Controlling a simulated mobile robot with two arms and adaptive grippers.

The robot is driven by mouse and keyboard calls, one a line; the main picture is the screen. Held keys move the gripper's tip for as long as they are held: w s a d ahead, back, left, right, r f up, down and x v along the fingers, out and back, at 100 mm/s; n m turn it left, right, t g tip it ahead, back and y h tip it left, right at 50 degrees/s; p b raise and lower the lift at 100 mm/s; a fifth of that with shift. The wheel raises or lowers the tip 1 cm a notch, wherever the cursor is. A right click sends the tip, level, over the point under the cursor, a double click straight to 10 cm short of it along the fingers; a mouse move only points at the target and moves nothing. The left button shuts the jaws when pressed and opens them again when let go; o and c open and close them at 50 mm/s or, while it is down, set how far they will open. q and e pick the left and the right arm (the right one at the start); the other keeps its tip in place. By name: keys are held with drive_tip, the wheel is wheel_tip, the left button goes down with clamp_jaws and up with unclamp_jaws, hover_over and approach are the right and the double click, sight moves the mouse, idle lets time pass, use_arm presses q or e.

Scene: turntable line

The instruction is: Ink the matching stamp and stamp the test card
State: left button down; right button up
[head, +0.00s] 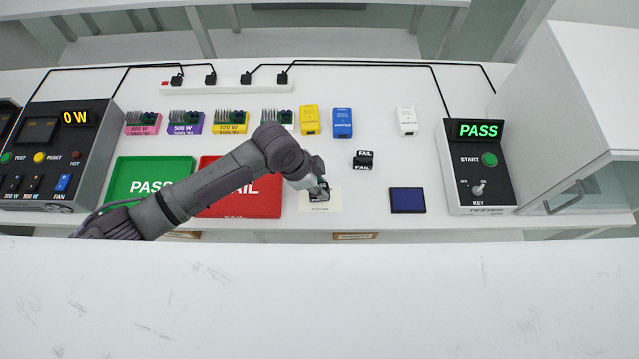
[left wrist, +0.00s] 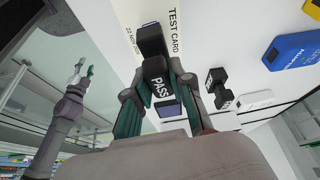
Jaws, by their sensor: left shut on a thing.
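The tester (head: 480,165) on the right has a lit PASS display. My left gripper (head: 319,190) is shut on the black PASS stamp (left wrist: 157,82), its label readable in the left wrist view. The stamp is over the cream test card (head: 333,203); whether it touches the card I cannot tell. The card's printed heading shows in the left wrist view (left wrist: 175,38). The black FAIL stamp (head: 363,160) stands on the table behind and right of the card. The dark blue ink pad (head: 407,200) lies right of the card. My right gripper (left wrist: 83,70) is small in the left wrist view.
A green PASS tray (head: 124,170) and a red FAIL tray (head: 262,212) lie left of the card. Several boards on coloured bases, yellow (head: 310,121), blue (head: 342,122) and white (head: 407,120) boxes stand behind. The table between card and ink pad is clear.

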use_arm(q)
drive_tip(key=shift+r+p, duration=2.4)
drive_tip(key=shift+r, duration=0.35)
drive_tip(key=shift+d, duration=0.15)
